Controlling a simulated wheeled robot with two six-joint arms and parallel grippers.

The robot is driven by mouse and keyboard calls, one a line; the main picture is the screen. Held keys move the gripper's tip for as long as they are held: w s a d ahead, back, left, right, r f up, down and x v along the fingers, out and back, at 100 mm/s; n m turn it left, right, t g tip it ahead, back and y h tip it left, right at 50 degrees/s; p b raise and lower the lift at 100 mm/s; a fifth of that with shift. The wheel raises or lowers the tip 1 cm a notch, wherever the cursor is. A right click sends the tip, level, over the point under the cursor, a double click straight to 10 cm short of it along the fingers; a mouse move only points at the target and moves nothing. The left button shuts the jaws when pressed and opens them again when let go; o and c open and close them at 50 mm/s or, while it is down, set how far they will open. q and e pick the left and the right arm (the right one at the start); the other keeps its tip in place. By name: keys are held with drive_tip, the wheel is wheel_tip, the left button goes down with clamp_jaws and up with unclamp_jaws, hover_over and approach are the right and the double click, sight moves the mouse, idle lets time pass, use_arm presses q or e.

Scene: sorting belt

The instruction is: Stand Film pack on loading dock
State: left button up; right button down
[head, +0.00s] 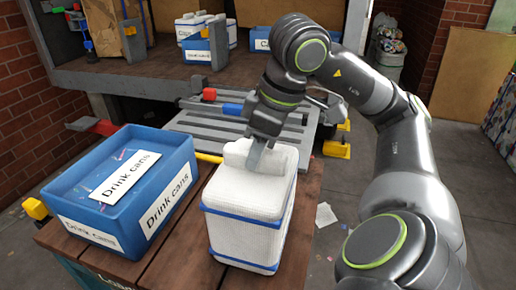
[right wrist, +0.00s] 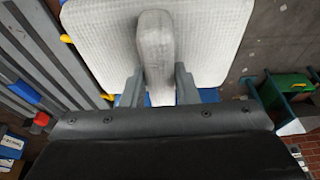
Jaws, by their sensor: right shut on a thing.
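The film pack (head: 235,225) is a white, quilted-looking block with blue straps and a raised white grip on top. It is upright over the right part of a brown plank-topped table (head: 170,258); I cannot tell whether its base touches the planks. My right gripper (head: 262,158) is shut on the raised grip. In the right wrist view, the fingers (right wrist: 160,90) stand on both sides of the grip (right wrist: 155,45), above the pack's white top (right wrist: 215,40). A partly cut-off label on the table's front begins with "Loa". My left gripper is not in view.
A blue crate (head: 75,195) labelled "Drink cans" stands left of the pack, close by. Behind is a grey slatted platform (head: 190,120), and beyond it a raised ledge (head: 150,70) with blue crates and white packs. Paper scraps (head: 325,214) lie on the floor at right.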

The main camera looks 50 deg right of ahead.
drive_tip(key=shift+f+b, duration=0.15)
drive_tip(key=shift+b, duration=0.15)
drive_tip(key=c, duration=1.1)
unclamp_jaws()
drive_tip(key=shift+r+p, duration=0.35)
drive_tip(key=p+v, duration=0.2)
drive_tip(key=v, duration=0.9)
drive_tip(key=shift+s+r, duration=0.2)
drive_tip(key=shift+r, duration=0.15)
